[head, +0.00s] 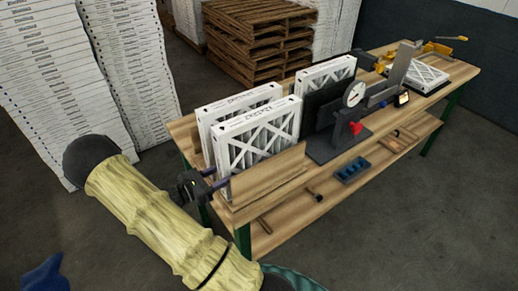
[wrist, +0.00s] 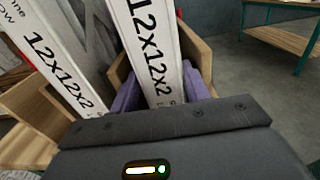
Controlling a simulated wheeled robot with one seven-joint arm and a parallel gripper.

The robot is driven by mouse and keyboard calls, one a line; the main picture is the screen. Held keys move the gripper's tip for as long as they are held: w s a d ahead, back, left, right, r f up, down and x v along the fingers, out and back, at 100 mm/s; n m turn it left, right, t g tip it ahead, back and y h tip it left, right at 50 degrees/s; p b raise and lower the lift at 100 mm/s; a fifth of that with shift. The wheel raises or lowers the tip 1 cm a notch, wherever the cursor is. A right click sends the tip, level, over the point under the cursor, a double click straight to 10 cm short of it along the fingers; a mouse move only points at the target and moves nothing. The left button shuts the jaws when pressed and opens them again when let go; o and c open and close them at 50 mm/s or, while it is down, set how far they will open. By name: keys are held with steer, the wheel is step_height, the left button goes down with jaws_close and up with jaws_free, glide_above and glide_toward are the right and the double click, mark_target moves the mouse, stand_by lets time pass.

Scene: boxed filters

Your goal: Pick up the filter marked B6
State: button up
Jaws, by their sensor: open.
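White-framed filters stand upright in a wooden holder at the near left end of the bench. The front filter (head: 258,135) has a white cross brace, and another filter (head: 238,107) stands behind it. My gripper (head: 214,179) is at the near end of the holder, level with the front filter. In the wrist view, one filter's edge (wrist: 148,45) marked 12x12x2 lies between the two purple fingers of my open gripper (wrist: 162,93). A second filter edge (wrist: 48,58), also marked 12x12x2, is left of the fingers. No B6 mark is legible in either view.
The wooden holder (head: 270,178) has a low front board beside my fingers. A dial gauge stand (head: 352,95) is at mid-bench, and another filter (head: 425,77) lies flat at the far end. Pallets (head: 258,45) and stacked cartons (head: 122,65) stand behind.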

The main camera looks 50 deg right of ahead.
mark_target(235, 168)
steer(key=p+x, duration=0.2)
steer(key=x, duration=0.2)
steer(key=shift+s+d+r, duration=0.1)
steer(key=shift+r, duration=0.1)
steer(key=shift+s+d+f, duration=0.1)
steer(key=shift+d, duration=0.4)
steer(key=shift+c, duration=0.5)
steer(key=c, duration=0.6)
